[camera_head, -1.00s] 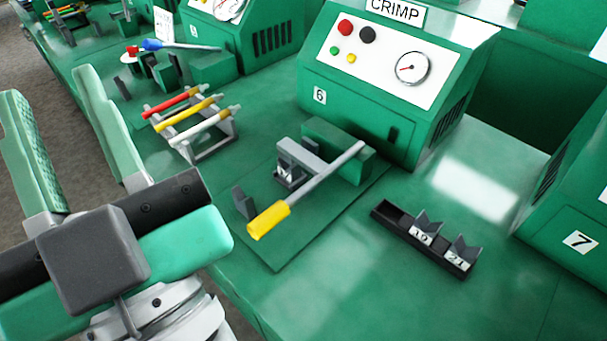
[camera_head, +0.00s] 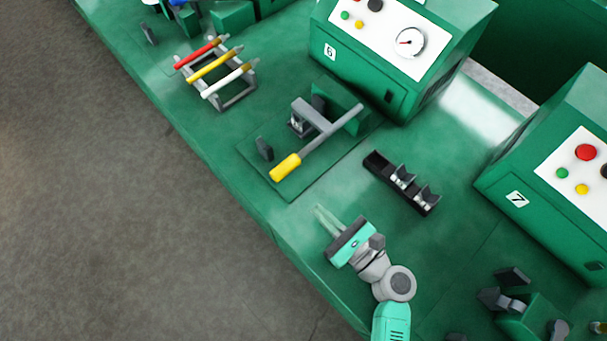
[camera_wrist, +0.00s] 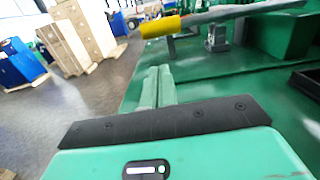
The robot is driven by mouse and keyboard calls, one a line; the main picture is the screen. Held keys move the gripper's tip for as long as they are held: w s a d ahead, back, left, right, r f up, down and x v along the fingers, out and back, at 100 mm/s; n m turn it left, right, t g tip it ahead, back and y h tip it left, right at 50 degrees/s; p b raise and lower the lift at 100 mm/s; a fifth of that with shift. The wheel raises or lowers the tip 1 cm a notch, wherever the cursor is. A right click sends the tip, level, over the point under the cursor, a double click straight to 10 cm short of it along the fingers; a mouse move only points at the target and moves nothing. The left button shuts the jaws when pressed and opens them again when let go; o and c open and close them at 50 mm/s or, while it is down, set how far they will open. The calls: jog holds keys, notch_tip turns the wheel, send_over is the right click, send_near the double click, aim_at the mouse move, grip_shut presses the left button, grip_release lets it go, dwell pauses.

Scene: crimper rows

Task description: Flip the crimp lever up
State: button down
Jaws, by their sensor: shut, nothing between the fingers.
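The crimp lever is a grey bar with a yellow grip (camera_head: 286,167), lying low and slanted over the green base plate of station 6. Its grip end points toward the table's front edge. In the wrist view the yellow grip (camera_wrist: 160,26) shows at the top, beyond the fingers. My gripper (camera_head: 320,214) is to the lower right of the grip in the head view, apart from it, near the front edge. In the wrist view my fingers (camera_wrist: 158,86) are together and empty, pointing toward the grip.
A black holder (camera_head: 402,181) with small grey blocks lies right of the lever. A rack (camera_head: 231,92) with red, yellow and white tools stands to its left. Machine 6 (camera_head: 400,60) is behind, and machine 7 (camera_head: 530,200) is at right. The floor (camera_head: 120,200) is open at left.

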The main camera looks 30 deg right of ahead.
jog(key=shift+s+d, duration=0.1)
jog(key=b+x, duration=0.1)
jog(key=x, duration=0.9)
jog(key=shift+r+b, duration=0.15)
jog(key=shift+b, duration=0.2)
